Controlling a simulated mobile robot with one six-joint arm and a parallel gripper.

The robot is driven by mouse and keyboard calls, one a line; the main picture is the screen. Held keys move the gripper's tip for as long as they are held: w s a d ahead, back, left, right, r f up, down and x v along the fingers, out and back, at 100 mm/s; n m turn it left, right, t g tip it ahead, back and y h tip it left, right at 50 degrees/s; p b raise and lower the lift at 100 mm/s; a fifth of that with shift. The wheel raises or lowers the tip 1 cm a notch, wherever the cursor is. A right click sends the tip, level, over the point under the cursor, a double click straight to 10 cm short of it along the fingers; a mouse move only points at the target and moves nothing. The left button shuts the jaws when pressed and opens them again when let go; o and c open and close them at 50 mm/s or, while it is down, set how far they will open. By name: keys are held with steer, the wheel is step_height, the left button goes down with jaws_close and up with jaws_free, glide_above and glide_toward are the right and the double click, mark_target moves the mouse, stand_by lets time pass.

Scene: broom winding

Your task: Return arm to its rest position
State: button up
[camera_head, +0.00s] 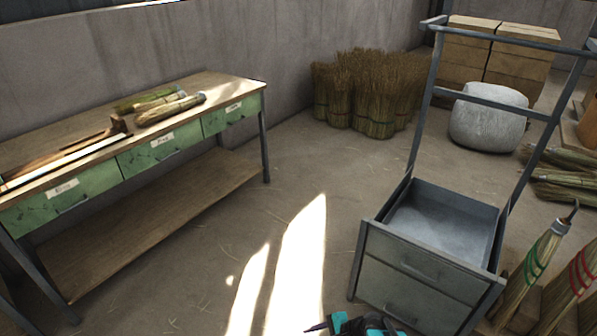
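The end of my arm, with my gripper (345,326), shows as a small teal and black shape at the bottom edge, right of centre. A thin dark pointed part sticks out to its left. Most of the arm is cut off by the frame edge, and I cannot tell whether the fingers are open or shut. It appears just left of and below the grey drawer cart (420,270), apart from the workbench (160,185).
The workbench has green drawers, with brush bundles (165,105) on top. Brooms (535,262) stand at the right. The cart's open top tray looks empty. The floor (290,200) between is clear.

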steer(key=s+f+n+g+h, duration=0.2)
steer(key=s+f+n+g, duration=0.15)
steer(key=s, duration=0.45)
steer(key=s+d+f+n+g+h, duration=0.2)
steer(key=s+d+n+h, duration=0.4)
steer(key=s+d+n, duration=0.3)
steer(key=d+n+g, duration=0.1)
steer(key=d, duration=0.2)
steer(key=shift+n+g+p, duration=0.3)
steer(key=shift+n+g, duration=0.05)
steer(key=shift+d+f, duration=0.1)
